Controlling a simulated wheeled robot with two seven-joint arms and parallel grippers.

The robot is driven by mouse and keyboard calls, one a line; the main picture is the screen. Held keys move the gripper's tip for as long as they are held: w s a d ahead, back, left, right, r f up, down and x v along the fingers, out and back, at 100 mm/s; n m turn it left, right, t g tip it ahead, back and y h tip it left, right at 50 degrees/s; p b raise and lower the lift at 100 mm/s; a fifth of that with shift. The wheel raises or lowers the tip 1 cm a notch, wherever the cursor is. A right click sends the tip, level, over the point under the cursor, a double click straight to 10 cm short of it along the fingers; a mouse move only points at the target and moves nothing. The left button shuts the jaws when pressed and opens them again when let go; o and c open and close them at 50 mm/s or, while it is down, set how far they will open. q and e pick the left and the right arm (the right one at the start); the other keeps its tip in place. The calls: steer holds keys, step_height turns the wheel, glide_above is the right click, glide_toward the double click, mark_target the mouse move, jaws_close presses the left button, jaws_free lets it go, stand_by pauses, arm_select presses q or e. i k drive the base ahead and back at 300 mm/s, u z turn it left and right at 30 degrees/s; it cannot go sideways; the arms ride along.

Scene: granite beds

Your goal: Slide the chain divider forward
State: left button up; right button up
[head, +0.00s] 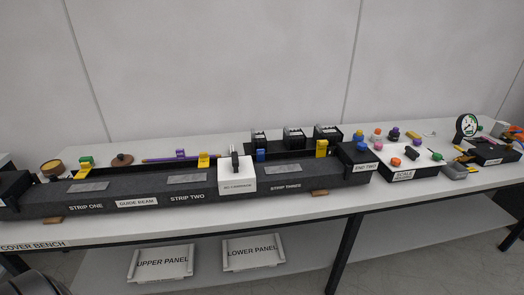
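No part in view carries a readable chain divider label, and I cannot tell which one it is. A long dark granite guide beam (100,199) lies along the bench, with labels for strip one, strip two and strip three. A white carriage block (237,178) with a black handle on top straddles the beam between strips two and three. Yellow upright pieces stand behind the beam, one left of the carriage (204,160) and one near the right end (321,148). Neither of my grippers is in view.
Black boxes (293,139) stand behind the beam. The end two block (353,162) closes its right end. A scale board (408,165) with coloured knobs and a dial gauge (467,126) stand farther right. Upper (161,263) and lower (253,252) panels lie below the bench.

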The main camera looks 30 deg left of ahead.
mark_target(260, 152)
steer(key=u, duration=0.45)
steer(key=i, duration=1)
steer(key=u, duration=0.3)
